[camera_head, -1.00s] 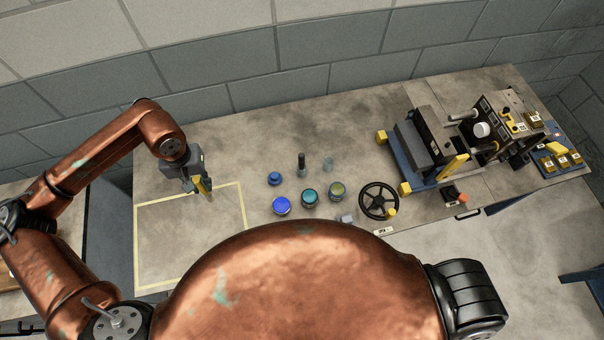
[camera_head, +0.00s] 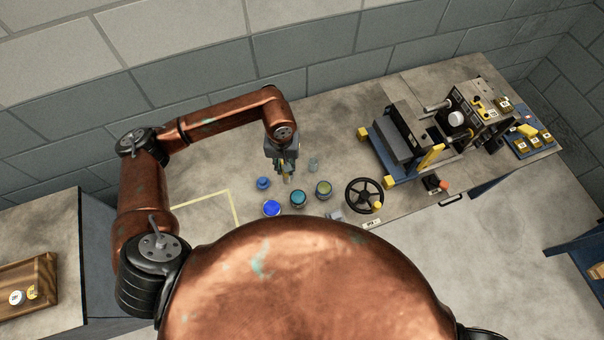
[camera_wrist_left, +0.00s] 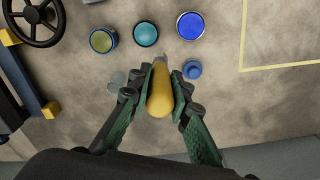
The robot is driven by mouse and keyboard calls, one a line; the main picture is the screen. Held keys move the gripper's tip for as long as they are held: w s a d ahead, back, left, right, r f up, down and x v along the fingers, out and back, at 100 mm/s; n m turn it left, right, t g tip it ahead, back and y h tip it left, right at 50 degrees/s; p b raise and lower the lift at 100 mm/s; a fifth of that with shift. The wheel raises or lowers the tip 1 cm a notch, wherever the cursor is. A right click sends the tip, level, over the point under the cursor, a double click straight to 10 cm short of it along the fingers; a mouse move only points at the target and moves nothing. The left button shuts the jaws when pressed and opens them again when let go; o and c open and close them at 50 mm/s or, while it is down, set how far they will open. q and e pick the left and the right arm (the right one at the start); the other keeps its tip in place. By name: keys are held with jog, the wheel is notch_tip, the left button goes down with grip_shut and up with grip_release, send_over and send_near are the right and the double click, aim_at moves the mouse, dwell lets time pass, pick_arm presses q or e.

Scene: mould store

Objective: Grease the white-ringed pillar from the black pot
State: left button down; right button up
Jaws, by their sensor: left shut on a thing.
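My left gripper (camera_head: 284,166) is shut on a yellow-handled tool (camera_wrist_left: 160,92), above the bench behind the pots. The tool also shows below the fingers in the head view (camera_head: 286,178); its far end is hard to make out. Three open pots stand in front: one with blue content (camera_head: 271,208), one teal (camera_head: 298,199) and one olive (camera_head: 323,188). I cannot tell which is the black pot. The mould machine (camera_head: 410,140) at the right carries a grey pillar (camera_head: 437,106) and a white-ended cylinder (camera_head: 456,118). I cannot make out a white ring. My right gripper is out of view.
A small blue item (camera_head: 263,183) and a translucent one (camera_head: 313,165) stand near the gripper. A black handwheel (camera_head: 364,195) stands between pots and machine. Yellow tape (camera_head: 232,207) marks a bare bench area at left. A wooden tray (camera_head: 50,270) lies far left.

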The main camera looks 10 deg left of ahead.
pick_arm(q)
jog(key=d+f+n, duration=0.1)
jog(key=d+f, duration=0.3)
jog(key=f, duration=0.6)
jog(key=shift+s+n, duration=0.2)
jog(key=shift+n, duration=0.1)
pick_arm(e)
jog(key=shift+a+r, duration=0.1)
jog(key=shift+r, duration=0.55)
pick_arm(q)
jog(key=shift+f, duration=0.15)
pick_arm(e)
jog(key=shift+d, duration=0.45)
pick_arm(q)
jog(key=shift+f, duration=0.2)
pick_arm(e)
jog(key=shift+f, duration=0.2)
pick_arm(q)
jog(key=shift+f+b, duration=0.3)
jog(key=shift+b, duration=0.05)
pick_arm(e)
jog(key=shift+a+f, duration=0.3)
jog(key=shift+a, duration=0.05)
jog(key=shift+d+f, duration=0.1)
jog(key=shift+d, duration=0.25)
pick_arm(q)
jog(key=shift+s+f+b, duration=0.1)
jog(key=shift+b, duration=0.3)
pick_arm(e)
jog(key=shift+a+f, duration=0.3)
